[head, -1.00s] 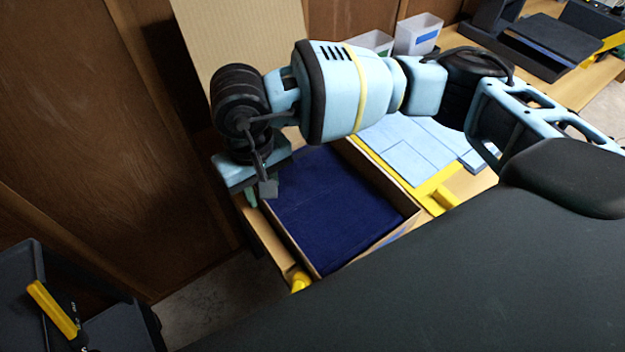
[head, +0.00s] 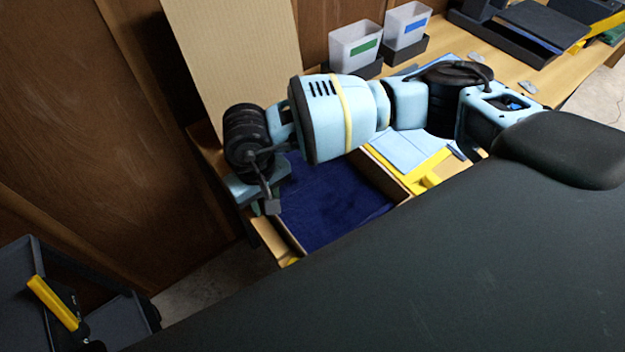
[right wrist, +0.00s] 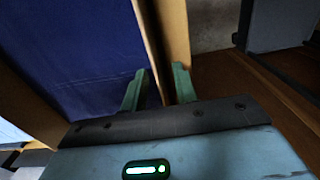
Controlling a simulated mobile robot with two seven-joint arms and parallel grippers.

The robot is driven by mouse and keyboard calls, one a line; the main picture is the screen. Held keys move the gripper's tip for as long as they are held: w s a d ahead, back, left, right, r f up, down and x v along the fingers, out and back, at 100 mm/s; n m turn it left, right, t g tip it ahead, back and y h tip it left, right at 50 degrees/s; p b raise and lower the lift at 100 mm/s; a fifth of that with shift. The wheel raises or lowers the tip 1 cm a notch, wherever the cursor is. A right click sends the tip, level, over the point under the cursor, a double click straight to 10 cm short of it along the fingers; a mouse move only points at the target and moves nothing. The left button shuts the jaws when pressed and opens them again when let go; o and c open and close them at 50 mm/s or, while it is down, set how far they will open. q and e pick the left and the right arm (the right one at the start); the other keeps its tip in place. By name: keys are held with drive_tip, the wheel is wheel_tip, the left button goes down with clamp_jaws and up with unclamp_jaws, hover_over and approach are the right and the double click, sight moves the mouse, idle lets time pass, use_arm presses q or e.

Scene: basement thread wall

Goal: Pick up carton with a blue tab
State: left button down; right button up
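An open cardboard carton (head: 388,179) with a dark blue lining (head: 330,205) sits on the wooden table, partly covered by my right arm and dark body. No blue tab shows on its visible sides now. My right gripper (head: 257,207) is at the carton's left side, small and partly hidden in the head view. In the right wrist view its two green fingers (right wrist: 159,90) are apart, one over the blue inside and one outside, with the carton's wall (right wrist: 149,35) between them. My left gripper is not in view.
A tall cardboard panel (head: 235,60) stands behind the carton. Two white bins stand at the back, one with a green label (head: 364,47), one with a blue label (head: 414,27). Light blue sheets (head: 408,150) and a yellow edge lie right of the carton. A dark tray cart (head: 40,290) is lower left.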

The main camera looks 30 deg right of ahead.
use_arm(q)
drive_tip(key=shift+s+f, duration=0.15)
use_arm(e)
drive_tip(key=shift+f, duration=0.1)
drive_tip(key=shift+c, duration=0.3)
clamp_jaws()
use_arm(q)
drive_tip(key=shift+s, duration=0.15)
